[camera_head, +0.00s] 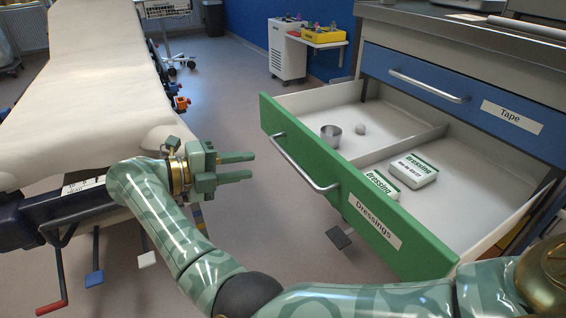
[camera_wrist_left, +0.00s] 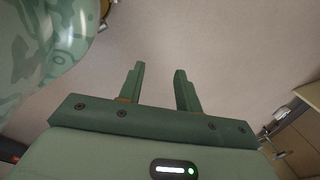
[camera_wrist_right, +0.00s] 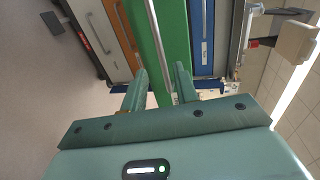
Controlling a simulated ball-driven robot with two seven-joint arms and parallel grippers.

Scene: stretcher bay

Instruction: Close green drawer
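The green drawer (camera_head: 345,195), labelled Dressings, is pulled out of the cabinet, with a metal bar handle (camera_head: 305,165) on its front. My right gripper (camera_head: 253,166) is open and empty, left of the drawer front, with its fingers pointing toward it. They look apart from it. In the right wrist view the green front (camera_wrist_right: 172,40) and its handle (camera_wrist_right: 156,38) lie beyond the open fingers (camera_wrist_right: 162,75). My left gripper (camera_wrist_left: 159,70) is open and empty over bare floor; it is not in the head view.
A blue drawer (camera_head: 455,95), labelled Tape, is shut above. A stretcher (camera_head: 75,90) stands at left. Floor (camera_head: 225,90) is clear between stretcher and drawer.

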